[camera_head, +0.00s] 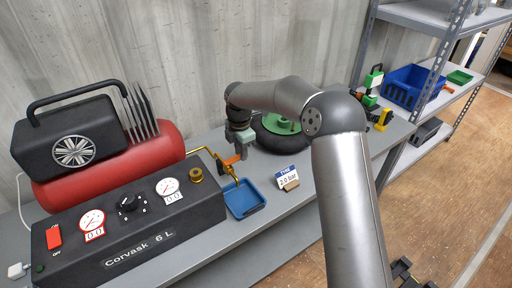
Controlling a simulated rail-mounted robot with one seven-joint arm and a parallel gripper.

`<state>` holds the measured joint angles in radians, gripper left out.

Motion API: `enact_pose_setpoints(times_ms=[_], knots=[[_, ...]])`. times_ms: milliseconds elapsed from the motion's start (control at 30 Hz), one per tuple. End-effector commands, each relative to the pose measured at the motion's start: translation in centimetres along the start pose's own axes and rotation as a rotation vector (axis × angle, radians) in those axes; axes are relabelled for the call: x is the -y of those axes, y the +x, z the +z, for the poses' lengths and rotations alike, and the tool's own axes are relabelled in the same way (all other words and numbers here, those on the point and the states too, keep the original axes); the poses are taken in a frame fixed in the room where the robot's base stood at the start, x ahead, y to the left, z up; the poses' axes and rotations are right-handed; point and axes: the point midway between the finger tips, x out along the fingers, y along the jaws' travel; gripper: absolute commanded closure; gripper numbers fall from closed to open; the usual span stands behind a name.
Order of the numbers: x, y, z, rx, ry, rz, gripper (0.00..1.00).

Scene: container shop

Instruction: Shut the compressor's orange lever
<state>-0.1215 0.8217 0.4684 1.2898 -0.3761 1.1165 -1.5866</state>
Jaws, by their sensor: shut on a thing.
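The compressor (130,220) stands at the left, with a black control box, a red tank (110,165) and a black motor on top. A brass pipe (206,152) runs from its right side and bends down above a blue tray. The orange lever (229,161) is at this pipe, sticking out to the left of my fingers. My gripper (236,153) points down at the lever and is shut on it. The fingertips are small and partly hidden, so the exact grip and the lever's angle are hard to tell.
A blue tray (260,207) and a small sign reading 2.0 bar (287,174) are on the grey bench. A wheel with a green hub (272,143) lies behind my arm. A metal shelf at the right holds a blue crate (402,88).

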Motion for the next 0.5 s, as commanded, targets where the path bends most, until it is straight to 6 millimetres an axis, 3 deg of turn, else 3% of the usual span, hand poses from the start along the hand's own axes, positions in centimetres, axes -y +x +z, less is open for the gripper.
enact_pose_setpoints(times_ms=[500], knots=[[-0.45,-0.16,-0.86,0.002,-0.037,0.004,1.0]])
